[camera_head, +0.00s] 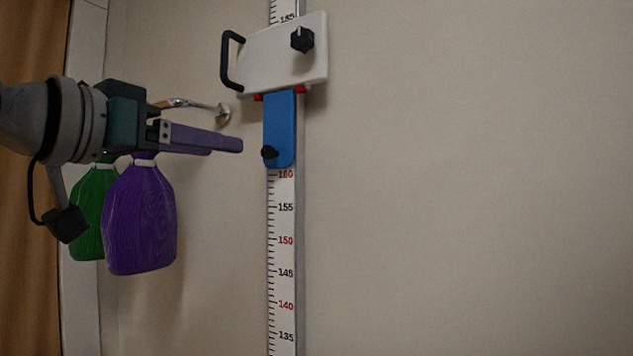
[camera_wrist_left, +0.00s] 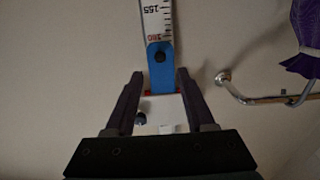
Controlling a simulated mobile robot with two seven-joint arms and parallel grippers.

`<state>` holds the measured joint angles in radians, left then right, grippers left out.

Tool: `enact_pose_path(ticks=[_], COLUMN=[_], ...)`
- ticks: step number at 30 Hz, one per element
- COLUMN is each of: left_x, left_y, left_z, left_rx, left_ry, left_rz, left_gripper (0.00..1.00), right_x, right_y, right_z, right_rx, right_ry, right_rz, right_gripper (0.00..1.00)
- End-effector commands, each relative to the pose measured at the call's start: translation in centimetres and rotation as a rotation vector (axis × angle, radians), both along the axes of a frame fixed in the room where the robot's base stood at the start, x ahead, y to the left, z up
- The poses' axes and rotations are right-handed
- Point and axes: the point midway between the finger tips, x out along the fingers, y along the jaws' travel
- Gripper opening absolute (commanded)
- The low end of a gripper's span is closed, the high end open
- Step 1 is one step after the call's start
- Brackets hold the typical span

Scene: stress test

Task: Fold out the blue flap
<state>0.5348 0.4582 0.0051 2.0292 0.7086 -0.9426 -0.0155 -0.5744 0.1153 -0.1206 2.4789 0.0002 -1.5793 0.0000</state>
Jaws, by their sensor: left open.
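The blue flap (camera_head: 280,128) hangs straight down along the measuring scale, below the white slider plate (camera_head: 280,62). A small black knob (camera_head: 269,152) sits near its lower end. Red hinge parts show at its top. In the left wrist view the flap (camera_wrist_left: 160,75) appears upside down, beyond and between the fingertips. My left gripper (camera_head: 241,145) points right toward the flap, just left of its lower half in the head view. The gripper (camera_wrist_left: 158,80) is open with nothing between its fingers. My right gripper is not in view.
The scale strip (camera_head: 283,240) runs vertically on the plain wall. A black handle (camera_head: 229,60) and another black knob (camera_head: 302,39) are on the plate. The wall at right is clear.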

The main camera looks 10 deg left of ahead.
Motion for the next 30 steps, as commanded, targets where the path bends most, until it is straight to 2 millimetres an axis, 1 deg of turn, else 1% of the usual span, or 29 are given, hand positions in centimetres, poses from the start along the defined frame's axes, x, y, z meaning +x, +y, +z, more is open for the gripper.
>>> enact_pose_path(ticks=[2,5,12,18,24,30], left_x=[0.4,1.3,5.1,7.8,9.1,9.4], left_y=[0.0,-0.3,-1.8,-2.7,-3.2,-3.3], left_z=[0.7,1.1,1.2,1.0,0.7,0.6], left_rx=[-0.009,-0.011,-0.009,-0.008,-0.006,-0.004], left_ry=[-0.016,-0.015,-0.011,-0.013,-0.013,-0.014], left_rz=[-0.002,-0.003,-0.002,-0.002,-0.002,-0.001], left_gripper=[0.55,0.55,0.55,0.55,0.55,0.55], right_x=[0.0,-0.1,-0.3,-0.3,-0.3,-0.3], right_y=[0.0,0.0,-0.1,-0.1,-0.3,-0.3], right_z=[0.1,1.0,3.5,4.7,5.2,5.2], right_rx=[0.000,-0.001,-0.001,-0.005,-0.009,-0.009], right_ry=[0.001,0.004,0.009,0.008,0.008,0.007], right_rz=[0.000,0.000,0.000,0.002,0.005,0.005], right_gripper=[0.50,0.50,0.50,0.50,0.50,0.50])
